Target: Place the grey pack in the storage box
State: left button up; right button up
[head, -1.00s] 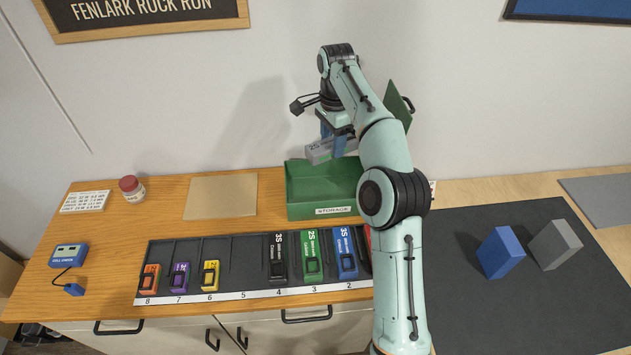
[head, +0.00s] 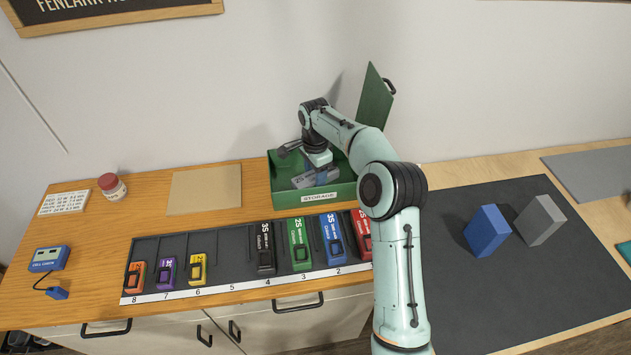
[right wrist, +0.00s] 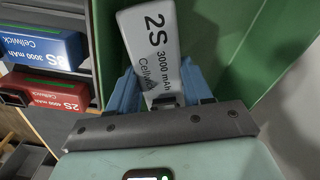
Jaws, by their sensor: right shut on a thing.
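The grey pack (head: 304,181), marked 2S 3000 mAh Cellwick, is inside the green storage box (head: 328,197), low between its walls. The box's lid (head: 376,98) stands open at the back right. My right gripper (head: 322,176) reaches down into the box and is shut on the pack. In the right wrist view the pack (right wrist: 155,42) sits between the blue fingers, with the green box wall (right wrist: 220,30) around it. Whether the pack touches the box floor is hidden. My left gripper is not in view.
A black tray (head: 232,246) in front of the box holds several coloured packs in numbered slots. A tan board (head: 205,190) and a jar (head: 112,187) lie left. A blue block (head: 487,231) and a grey block (head: 540,220) stand on the dark mat (head: 500,290) at right.

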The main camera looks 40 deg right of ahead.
jog(key=f, duration=0.3)
jog(key=shift+s, duration=0.2)
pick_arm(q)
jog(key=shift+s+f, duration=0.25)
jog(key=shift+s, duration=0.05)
pick_arm(e)
jog(key=shift+w, duration=0.1)
jog(key=shift+f, duration=0.15)
jog(key=o, duration=1)
